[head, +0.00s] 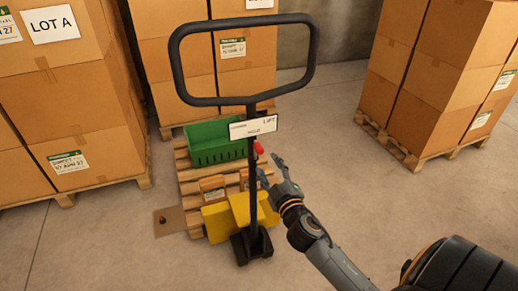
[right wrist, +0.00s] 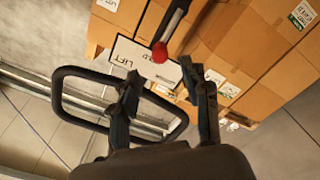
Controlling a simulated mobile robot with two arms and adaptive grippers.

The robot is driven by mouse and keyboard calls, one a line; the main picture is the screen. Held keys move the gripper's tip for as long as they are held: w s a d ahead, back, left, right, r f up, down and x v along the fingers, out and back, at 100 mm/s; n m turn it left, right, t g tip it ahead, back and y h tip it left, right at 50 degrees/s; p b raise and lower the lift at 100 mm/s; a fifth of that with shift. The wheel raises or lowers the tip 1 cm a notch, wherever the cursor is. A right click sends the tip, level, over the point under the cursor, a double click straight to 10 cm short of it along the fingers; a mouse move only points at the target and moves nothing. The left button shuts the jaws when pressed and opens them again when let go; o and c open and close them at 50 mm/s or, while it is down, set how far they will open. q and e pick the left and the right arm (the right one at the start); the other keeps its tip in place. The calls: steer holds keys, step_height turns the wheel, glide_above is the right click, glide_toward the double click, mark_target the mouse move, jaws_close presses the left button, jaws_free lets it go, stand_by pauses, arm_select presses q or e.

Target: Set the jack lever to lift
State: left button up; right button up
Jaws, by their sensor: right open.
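The pallet jack has a black loop handle (head: 182,75) on an upright post, above a yellow body (head: 216,222). A white label plate (head: 240,130) with the word LIFT at its right end is fixed across the post. The jack lever's red tip (head: 258,148) shows just below the plate. In the right wrist view the red tip (right wrist: 159,52) is on a grey rod, ahead of the fingers and roughly between them. My right gripper (head: 270,168) is open, just below and right of the red tip, with a visible gap. It also shows open in the right wrist view (right wrist: 160,76). My left gripper is out of view.
A green crate (head: 215,157) and small boxes sit on a wooden pallet (head: 190,190) behind the jack. Stacked cartons on pallets stand at left (head: 75,110), back and right (head: 425,90). The floor (head: 340,170) right of the jack is clear.

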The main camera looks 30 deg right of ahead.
mark_target(261, 152)
steer(key=x, duration=0.9)
steer(key=shift+w, duration=0.1)
steer(key=shift+c, duration=0.2)
steer(key=shift+r, duration=0.1)
jaws_close()
